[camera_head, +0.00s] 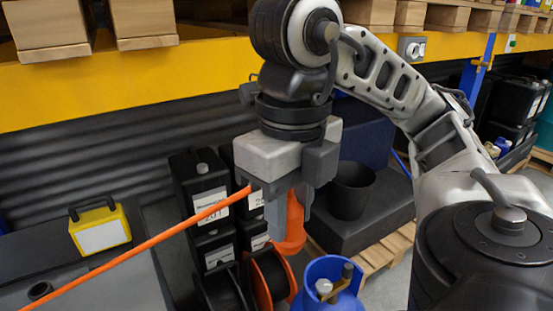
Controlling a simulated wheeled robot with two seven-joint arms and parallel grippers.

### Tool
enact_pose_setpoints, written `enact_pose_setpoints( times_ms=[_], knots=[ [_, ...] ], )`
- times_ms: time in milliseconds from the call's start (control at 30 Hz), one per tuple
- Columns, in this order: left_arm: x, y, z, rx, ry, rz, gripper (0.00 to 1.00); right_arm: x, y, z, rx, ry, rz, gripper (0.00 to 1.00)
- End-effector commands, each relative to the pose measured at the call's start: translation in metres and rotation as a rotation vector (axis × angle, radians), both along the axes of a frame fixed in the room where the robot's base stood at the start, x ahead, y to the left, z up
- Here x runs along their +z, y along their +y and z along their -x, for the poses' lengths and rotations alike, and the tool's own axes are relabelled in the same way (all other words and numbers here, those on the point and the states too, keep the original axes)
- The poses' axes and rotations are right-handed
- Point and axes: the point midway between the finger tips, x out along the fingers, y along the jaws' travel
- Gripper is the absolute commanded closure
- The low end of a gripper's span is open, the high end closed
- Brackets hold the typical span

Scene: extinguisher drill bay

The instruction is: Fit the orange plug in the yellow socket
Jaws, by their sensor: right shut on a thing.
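My right gripper (288,208) points downward at the middle of the view, shut on the orange plug (291,232). The lower part of the plug shows below and between the fingers; the rest is hidden by them. A taut-looking orange line (140,247) runs from the lower left up to the gripper; whether it joins the plug is hidden. I cannot make out a clear yellow socket. A yellow box with a dark handle and pale front (100,230) stands at the left, well apart from the gripper. My left gripper is not in view.
A blue gas cylinder (325,292) stands below the gripper, close to cable reels (268,280). Black canisters (200,185) stand behind to the left. A dark bucket (351,190) sits on a dark block to the right. A yellow shelf beam (120,85) crosses behind.

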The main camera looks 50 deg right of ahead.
Motion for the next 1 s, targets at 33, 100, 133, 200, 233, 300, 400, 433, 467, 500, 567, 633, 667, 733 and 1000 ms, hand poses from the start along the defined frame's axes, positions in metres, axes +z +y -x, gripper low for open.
enact_pose_setpoints(
  times_ms=[33,100,133,200,233,300,400,433,467,500,567,633,667,733,1000],
  knots=[
    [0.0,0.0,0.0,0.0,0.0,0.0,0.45,0.001,-0.004,0.001,-0.004,0.001,0.0,0.98],
    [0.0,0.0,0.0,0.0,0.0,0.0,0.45,0.002,-0.009,0.001,-0.004,0.001,0.0,0.98],
    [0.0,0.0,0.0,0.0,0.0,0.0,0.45,0.003,-0.011,0.002,-0.004,0.002,0.0,0.98],
    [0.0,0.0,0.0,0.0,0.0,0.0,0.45,0.004,-0.015,0.003,-0.004,0.002,0.0,0.98],
    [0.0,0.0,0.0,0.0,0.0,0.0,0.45,0.005,-0.017,0.003,-0.005,0.002,0.0,0.98],
    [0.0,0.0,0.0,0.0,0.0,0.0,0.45,0.006,-0.022,0.004,-0.005,0.001,0.0,0.98],
    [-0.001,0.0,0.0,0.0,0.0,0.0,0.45,0.008,-0.028,0.006,-0.005,0.0,0.0,0.98],
    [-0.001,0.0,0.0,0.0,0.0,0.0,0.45,0.008,-0.03,0.006,-0.004,0.001,0.0,0.98],
    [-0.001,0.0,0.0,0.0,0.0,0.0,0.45,0.009,-0.032,0.006,-0.005,0.001,0.0,0.98],
    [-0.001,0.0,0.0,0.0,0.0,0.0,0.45,0.009,-0.035,0.007,-0.004,0.002,0.0,0.98],
    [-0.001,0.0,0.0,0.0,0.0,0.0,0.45,0.011,-0.039,0.007,-0.005,0.002,0.0,0.98],
    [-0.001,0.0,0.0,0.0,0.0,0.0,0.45,0.012,-0.044,0.008,-0.006,0.002,0.0,0.98],
    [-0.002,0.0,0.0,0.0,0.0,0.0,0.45,0.013,-0.046,0.009,-0.005,0.002,0.0,0.98],
    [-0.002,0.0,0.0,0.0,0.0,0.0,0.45,0.014,-0.05,0.01,-0.005,0.001,0.0,0.98],
    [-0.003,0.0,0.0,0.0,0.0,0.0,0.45,0.019,-0.068,0.013,-0.004,0.002,0.0,0.98]
  ],
)
